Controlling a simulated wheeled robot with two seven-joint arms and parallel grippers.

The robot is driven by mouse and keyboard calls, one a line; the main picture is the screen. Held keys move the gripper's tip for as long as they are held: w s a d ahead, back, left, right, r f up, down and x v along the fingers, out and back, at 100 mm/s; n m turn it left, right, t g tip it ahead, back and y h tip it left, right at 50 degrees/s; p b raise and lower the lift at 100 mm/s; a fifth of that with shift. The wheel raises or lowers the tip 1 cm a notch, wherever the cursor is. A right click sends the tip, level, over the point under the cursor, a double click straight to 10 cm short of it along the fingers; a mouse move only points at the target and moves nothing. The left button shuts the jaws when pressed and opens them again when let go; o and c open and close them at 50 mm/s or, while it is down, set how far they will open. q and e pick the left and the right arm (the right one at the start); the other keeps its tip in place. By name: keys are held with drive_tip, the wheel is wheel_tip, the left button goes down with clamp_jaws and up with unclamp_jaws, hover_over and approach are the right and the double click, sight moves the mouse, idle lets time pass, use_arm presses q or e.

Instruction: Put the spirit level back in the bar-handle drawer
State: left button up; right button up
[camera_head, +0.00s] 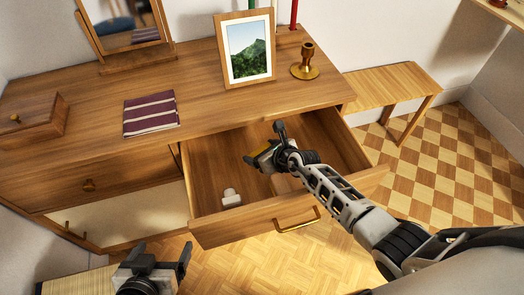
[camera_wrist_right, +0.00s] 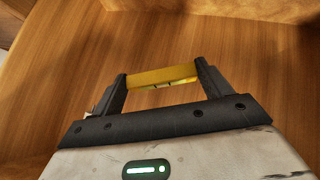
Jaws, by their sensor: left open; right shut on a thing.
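The bar-handle drawer (camera_head: 215,234) is pulled open below the dresser top, with a brass bar handle (camera_head: 298,220) on its front. My right gripper (camera_head: 265,148) reaches over the drawer front and is inside or just above the drawer's opening, towards the back. It is shut on the yellow spirit level (camera_wrist_right: 162,76), which lies across between the fingertips in the right wrist view, with wood behind it. In the head view only a small yellow bit of the level shows; my gripper hides the rest. My left gripper (camera_head: 160,262) is open and empty, low at the bottom left, outside the drawer.
A small white object (camera_head: 231,198) lies in the drawer near its front left. The dresser top holds a wooden box (camera_head: 32,120), a striped cloth (camera_head: 151,112), a picture frame (camera_head: 247,48), a brass candlestick (camera_head: 306,64) and a mirror. A low bench (camera_head: 385,85) stands right.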

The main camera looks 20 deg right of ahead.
drive_tip(key=shift+f, duration=0.35)
drive_tip(key=shift+f+b, duration=0.25)
drive_tip(key=shift+b, duration=0.1)
drive_tip(key=o, duration=1.1)
drive_tip(key=shift+c, duration=0.2)
use_arm(q)
drive_tip(key=shift+d, duration=0.1)
use_arm(e)
drive_tip(key=shift+r, duration=0.15)
drive_tip(key=shift+r+p, duration=0.35)
drive_tip(key=shift+p, duration=0.05)
use_arm(q)
drive_tip(key=a+r+p, duration=0.1)
drive_tip(key=p, duration=0.3)
drive_tip(key=shift+r, duration=0.4)
use_arm(e)
drive_tip(key=v, duration=1.2)
drive_tip(key=shift+r, duration=0.15)
use_arm(q)
drive_tip(key=shift+s, duration=0.1)
